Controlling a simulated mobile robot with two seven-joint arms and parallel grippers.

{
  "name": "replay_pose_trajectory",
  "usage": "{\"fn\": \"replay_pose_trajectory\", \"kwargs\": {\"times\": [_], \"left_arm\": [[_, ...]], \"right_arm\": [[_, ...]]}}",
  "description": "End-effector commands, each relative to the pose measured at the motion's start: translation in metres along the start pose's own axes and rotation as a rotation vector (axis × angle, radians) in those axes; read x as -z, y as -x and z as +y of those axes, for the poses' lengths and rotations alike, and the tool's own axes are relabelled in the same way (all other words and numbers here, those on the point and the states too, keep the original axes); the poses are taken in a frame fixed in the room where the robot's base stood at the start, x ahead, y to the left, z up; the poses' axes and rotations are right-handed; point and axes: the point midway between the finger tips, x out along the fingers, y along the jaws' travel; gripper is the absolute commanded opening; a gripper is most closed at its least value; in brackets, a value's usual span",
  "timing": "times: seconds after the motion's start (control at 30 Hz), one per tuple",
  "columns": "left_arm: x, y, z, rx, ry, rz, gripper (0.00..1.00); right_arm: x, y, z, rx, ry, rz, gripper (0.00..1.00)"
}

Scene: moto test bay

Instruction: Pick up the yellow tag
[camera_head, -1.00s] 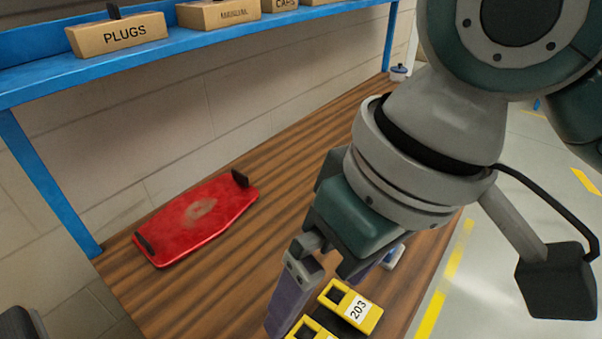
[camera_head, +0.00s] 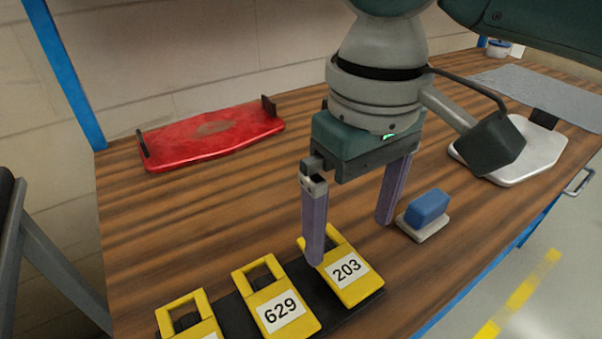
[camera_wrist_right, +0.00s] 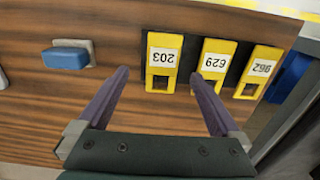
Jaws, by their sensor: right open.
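Three yellow tags stand on a black holder (camera_head: 240,309) on the wooden bench. The tag marked 203 (camera_head: 340,288) is at the right end, the tag marked 629 (camera_head: 262,284) is in the middle, and a third tag (camera_head: 186,316) is cut by the lower edge. In the right wrist view the third tag (camera_wrist_right: 257,73) reads 962. My right gripper (camera_head: 350,241) is open and empty, its purple fingers pointing down. In the wrist view the 203 tag (camera_wrist_right: 163,50) shows between the fingers, farther off. One finger covers part of that tag in the head view. My left gripper does not show.
A blue block on a pale base (camera_head: 428,209) lies right of the right gripper. A red board (camera_head: 212,136) lies at the back left. A whitish board (camera_head: 535,158) and grey cloth (camera_head: 545,95) lie at the right. Bare bench lies left of the tags.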

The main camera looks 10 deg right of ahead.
Motion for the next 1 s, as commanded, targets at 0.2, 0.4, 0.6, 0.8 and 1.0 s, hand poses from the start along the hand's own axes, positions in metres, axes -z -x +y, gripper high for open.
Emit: {"fn": "replay_pose_trajectory", "kwargs": {"times": [0.2,0.4,0.6,0.8,1.0], "left_arm": [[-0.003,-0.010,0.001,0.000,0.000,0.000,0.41],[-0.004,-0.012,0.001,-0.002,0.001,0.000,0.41],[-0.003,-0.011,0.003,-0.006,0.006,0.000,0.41],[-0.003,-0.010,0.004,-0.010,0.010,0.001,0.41],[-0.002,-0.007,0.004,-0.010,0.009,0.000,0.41]], "right_arm": [[-0.003,-0.036,-0.005,-0.001,0.000,-0.002,1.00],[-0.003,-0.048,-0.005,-0.001,0.001,0.000,1.00],[-0.002,-0.048,-0.005,-0.001,0.002,0.001,1.00],[-0.003,-0.048,-0.005,-0.001,0.002,0.000,1.00],[-0.002,-0.050,-0.005,-0.001,0.002,0.001,1.00]]}}
